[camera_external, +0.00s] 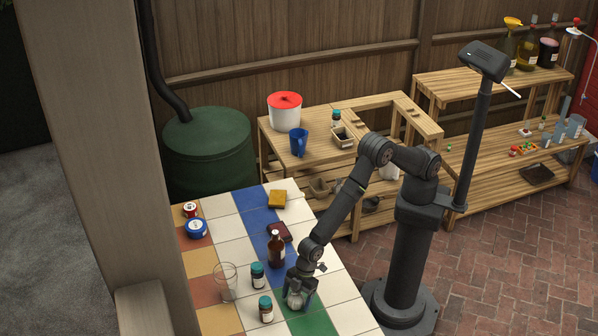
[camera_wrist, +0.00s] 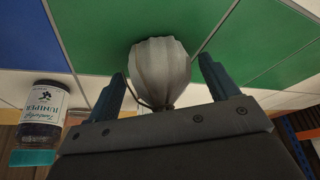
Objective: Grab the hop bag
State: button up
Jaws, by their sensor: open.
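The hop bag, a small whitish gathered pouch (camera_wrist: 160,72), stands on a green tile and shows tied at its neck in the wrist view. It also shows in the external view (camera_external: 295,299), partly hidden by my gripper. My gripper (camera_wrist: 160,85) is open, with one dark finger on each side of the bag. The fingers appear apart from the bag's body. In the external view my gripper (camera_external: 300,292) points down at the tiled table.
A juniper jar (camera_wrist: 42,112) stands close beside my gripper. A dark red packet (camera_external: 280,232) and a yellow one (camera_external: 277,198) lie farther back. Tiles to the right look clear.

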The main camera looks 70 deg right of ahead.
jog(key=shift+c, duration=0.4)
jog(key=c, duration=1)
